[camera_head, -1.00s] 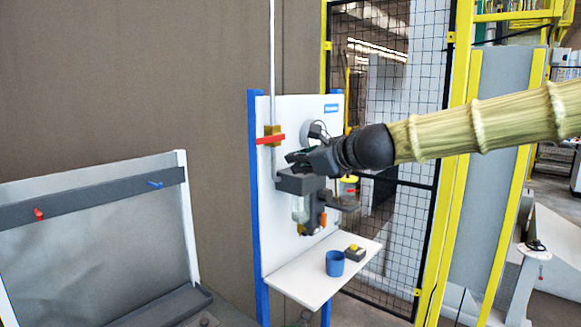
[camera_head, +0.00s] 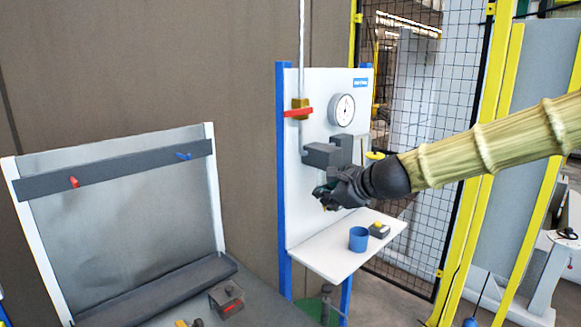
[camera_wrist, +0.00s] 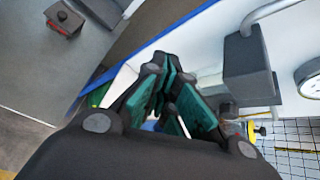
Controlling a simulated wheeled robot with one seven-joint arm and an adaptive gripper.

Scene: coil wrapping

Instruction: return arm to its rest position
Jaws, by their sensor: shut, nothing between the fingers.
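My gripper (camera_head: 325,197) is shut and empty. In the head view it is at the end of my arm, which comes in from the right, and it is in front of the white panel (camera_head: 310,230), below the grey box. In the wrist view its dark green-lined fingers (camera_wrist: 160,62) are together at the centre, with nothing held between them. My sleeve covers part of the panel's right side and the fence behind.
The panel carries a gauge (camera_head: 342,109), a grey box (camera_head: 328,153) and a red lever (camera_head: 298,113). At left, a bench (camera_head: 262,305) holds a dark box (camera_head: 226,299).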

